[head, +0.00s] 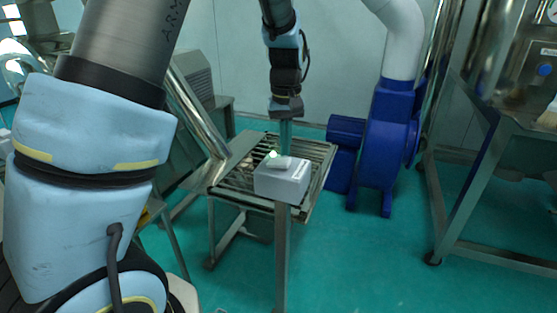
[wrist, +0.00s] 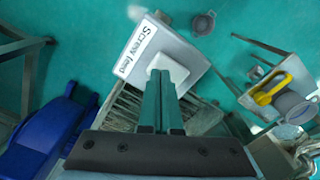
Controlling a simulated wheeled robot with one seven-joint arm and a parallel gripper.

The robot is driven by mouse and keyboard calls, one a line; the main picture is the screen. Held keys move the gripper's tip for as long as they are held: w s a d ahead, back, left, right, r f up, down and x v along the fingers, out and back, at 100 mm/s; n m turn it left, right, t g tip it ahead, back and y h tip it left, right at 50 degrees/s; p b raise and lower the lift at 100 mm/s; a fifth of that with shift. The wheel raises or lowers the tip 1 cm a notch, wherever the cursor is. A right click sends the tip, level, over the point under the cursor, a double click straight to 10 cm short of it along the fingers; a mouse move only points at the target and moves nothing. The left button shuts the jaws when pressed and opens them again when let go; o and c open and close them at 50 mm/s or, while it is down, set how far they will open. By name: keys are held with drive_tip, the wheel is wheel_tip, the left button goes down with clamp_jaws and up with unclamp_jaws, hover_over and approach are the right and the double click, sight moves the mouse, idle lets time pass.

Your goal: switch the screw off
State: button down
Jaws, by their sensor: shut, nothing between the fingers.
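The screw's control is a grey box (head: 284,182) on a metal post in front of a slatted table in the head view. My gripper (head: 286,150) points down just over the switch, shut and empty. In the wrist view my fingertips (wrist: 163,76) overlap the switch's near edge; I cannot tell whether they touch it.
The slatted metal table (head: 318,160) stands behind and under the box. A blue blower (head: 385,140) stands to its right, and a steel frame (head: 480,165) farther right. A yellow handle (wrist: 270,90) shows on the right in the wrist view. The green floor at front right is clear.

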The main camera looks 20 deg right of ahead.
sight(285, 161)
drive_tip(key=shift+f+b, duration=0.6)
drive_tip(key=shift+f, duration=0.45)
idle(0.4)
drive_tip(key=shift+r, duration=0.1)
wheel_tip(285, 161, up, 7)
drive_tip(key=p, duration=0.6)
idle(0.5)
drive_tip(key=s+a, duration=0.3)
drive_tip(key=a, duration=1.1)
drive_tip(key=s+a+t, duration=0.1)
drive_tip(key=s+a, duration=0.3)
drive_tip(key=a, duration=1)
drive_tip(key=shift+s+a+n+t, duration=0.3)
drive_tip(key=shift+a+n, duration=0.1)
